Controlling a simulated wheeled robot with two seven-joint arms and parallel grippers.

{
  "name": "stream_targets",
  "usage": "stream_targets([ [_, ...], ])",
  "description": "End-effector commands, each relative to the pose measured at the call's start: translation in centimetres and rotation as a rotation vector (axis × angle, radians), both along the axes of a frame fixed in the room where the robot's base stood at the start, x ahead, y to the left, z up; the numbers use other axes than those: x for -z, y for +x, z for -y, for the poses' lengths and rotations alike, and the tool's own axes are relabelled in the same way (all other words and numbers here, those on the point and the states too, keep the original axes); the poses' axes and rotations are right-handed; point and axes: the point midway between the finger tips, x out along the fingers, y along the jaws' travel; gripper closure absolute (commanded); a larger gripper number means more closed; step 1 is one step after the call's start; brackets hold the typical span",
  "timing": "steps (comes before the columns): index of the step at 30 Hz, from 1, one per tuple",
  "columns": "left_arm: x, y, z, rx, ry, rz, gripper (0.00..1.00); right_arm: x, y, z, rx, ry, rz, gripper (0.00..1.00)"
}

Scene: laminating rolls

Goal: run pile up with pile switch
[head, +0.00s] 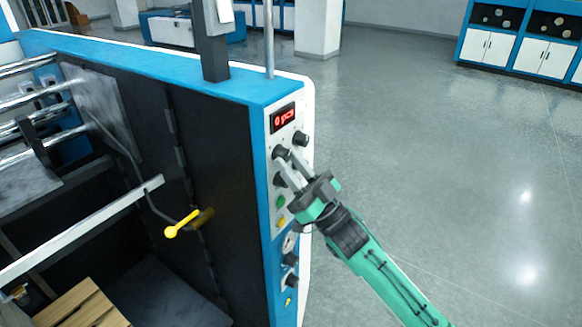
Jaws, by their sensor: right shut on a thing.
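The control panel (270,133) is on the narrow end face of the blue and white machine, with a red lit display (284,118) at its top. Below the display are several black knobs, one at the upper right (300,139), then a green button (280,202) and a yellow button (281,222). My right gripper (288,161) reaches in from the lower right. Its fingers are shut on a black knob (280,152) just under the display, and they partly cover it. The knob labels are too small to read. My left gripper is not in view.
A yellow-ended lever (183,224) sticks out from the dark inner wall at the left. A wooden pallet (85,306) lies at the lower left, near a pale bar (80,232). A grey post (213,45) stands on the machine. Open floor (450,180) lies to the right.

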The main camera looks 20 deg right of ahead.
Motion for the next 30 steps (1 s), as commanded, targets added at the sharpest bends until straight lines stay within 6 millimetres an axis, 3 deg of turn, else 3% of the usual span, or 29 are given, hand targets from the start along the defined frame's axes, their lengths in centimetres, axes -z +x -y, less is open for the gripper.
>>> stream_targets([
  [15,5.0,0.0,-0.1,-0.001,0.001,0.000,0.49,0.1,0.5,0.7,0.001,-0.309,0.241,0.96],
  [30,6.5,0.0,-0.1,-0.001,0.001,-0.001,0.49,-0.5,0.7,0.9,0.000,-0.546,0.426,0.96],
])
